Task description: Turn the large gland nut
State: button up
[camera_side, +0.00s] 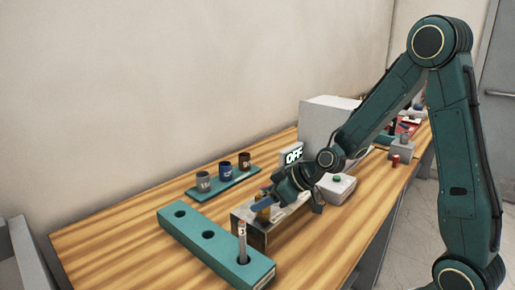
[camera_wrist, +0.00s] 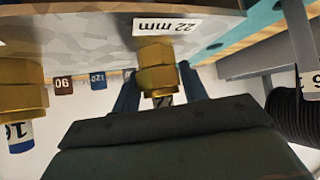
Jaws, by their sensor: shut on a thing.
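A brass gland nut (camera_wrist: 155,73) sits under a "22 mm" label (camera_wrist: 167,26) in the wrist view, on the underside of a grey panel in that upside-down picture. My gripper (camera_wrist: 158,80) has one dark finger on each side of this nut and is shut on it. A second brass gland nut (camera_wrist: 20,86) is at the left of the wrist view, apart from my gripper. In the side view my gripper (camera_side: 278,200) is at the metal box (camera_side: 246,229); it hides much of the nuts there.
A teal block with holes (camera_side: 197,236) holds an upright rod (camera_side: 241,240) in front of the box. A teal tray (camera_side: 223,181) carries 3 cups behind it. An "OFF" sign (camera_side: 293,155) and a box with a green button (camera_side: 336,186) stand close to my wrist.

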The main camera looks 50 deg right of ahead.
jog(key=shift+y, duration=0.3)
jog(key=shift+n, duration=0.4)
jog(key=o, duration=1.8)
jog(key=shift+c, duration=0.2)
jog(key=shift+v, duration=3)
jog(key=shift+w+d+r, duration=0.1)
